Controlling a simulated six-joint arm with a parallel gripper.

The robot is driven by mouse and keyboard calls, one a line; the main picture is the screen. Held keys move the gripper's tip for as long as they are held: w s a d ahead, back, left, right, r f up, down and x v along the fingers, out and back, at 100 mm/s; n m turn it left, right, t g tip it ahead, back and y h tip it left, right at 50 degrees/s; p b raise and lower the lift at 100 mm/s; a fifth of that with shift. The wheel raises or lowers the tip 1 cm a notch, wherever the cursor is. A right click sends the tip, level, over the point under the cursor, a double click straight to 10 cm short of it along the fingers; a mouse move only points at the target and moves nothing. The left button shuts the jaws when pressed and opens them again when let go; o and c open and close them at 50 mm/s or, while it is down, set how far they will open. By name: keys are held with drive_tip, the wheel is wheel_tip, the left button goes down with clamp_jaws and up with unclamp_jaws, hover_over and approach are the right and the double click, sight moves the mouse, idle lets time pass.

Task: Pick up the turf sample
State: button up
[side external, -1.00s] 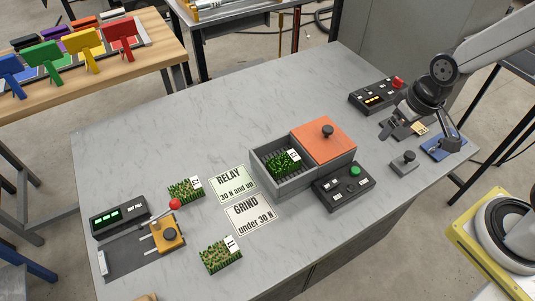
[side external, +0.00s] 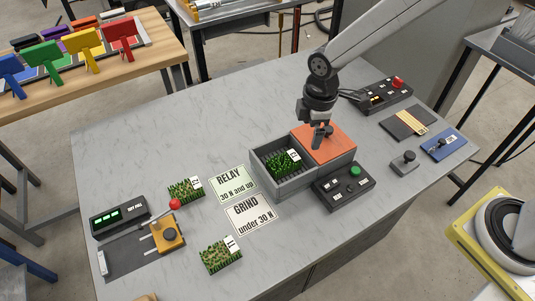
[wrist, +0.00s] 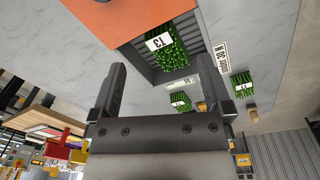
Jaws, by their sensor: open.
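A green turf sample (side external: 284,162) with a white tag lies in the open left half of a grey box (side external: 283,190). An orange cover (side external: 343,146) with a dark knob lies over the right half. The sample also shows in the wrist view (wrist: 170,52). My gripper (side external: 322,142) is open, pointing down over the orange cover near its knob, right of the sample. In the wrist view my gripper (wrist: 162,64) has nothing between its fingers. Two more tagged turf samples lie on the table, one upper (side external: 184,189) and one lower (side external: 219,257).
Signs reading RELAY 30 N and up (side external: 232,183) and GRIND under 30 N (side external: 251,213) lie left of the box. A control box with a green button (side external: 344,187) stands before it. A yellow device with a red-knobbed lever (side external: 168,236) is at left. The table's back left is clear.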

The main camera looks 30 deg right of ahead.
sight(284, 159)
drive_tip(key=a+f+n, duration=0.1)
drive_tip(key=a, duration=0.1)
drive_tip(key=w+a+f+n, duration=0.1)
drive_tip(key=n, duration=0.1)
drive_tip(key=a+n, duration=0.1)
drive_tip(key=a, duration=0.1)
drive_tip(key=shift+w+a+f+g, duration=0.3)
drive_tip(key=shift+w+f, duration=0.05)
drive_tip(key=shift+f, duration=1.35)
drive_tip(key=shift+w+f, duration=0.2)
drive_tip(key=shift+f, duration=2.4)
clamp_jaws()
drive_tip(key=shift+r, duration=0.25)
